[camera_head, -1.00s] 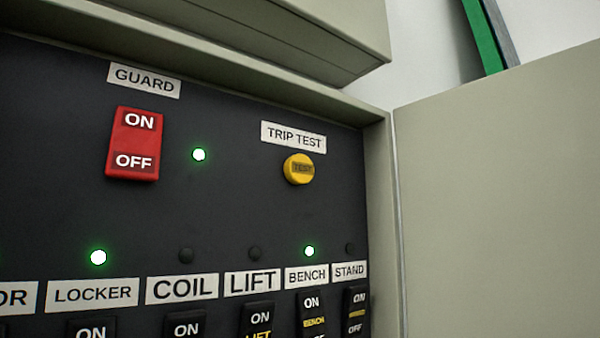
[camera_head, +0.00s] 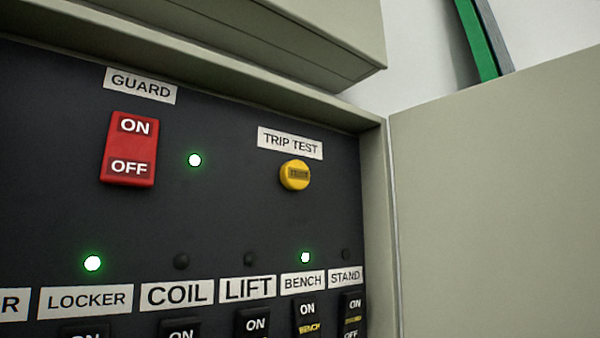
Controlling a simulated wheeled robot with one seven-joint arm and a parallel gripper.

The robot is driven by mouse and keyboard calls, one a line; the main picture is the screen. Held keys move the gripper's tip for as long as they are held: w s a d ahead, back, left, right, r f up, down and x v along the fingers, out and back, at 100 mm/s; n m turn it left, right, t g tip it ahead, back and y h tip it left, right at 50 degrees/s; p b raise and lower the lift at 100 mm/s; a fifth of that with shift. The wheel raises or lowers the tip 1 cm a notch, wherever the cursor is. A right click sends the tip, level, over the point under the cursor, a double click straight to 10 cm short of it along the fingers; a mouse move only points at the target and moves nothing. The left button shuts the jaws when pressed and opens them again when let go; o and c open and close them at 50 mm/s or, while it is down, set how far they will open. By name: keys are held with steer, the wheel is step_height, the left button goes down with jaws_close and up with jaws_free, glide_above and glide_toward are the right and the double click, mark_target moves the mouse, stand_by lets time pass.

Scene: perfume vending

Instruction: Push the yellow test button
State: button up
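Nothing covers the button. My gripper is not in view.
A red GUARD switch (camera_head: 129,149) and a lit green lamp (camera_head: 195,160) are to the left. Labelled black switches (camera_head: 252,324) line the bottom. The open cabinet door (camera_head: 490,210) stands at the right; a box (camera_head: 270,40) juts out above.

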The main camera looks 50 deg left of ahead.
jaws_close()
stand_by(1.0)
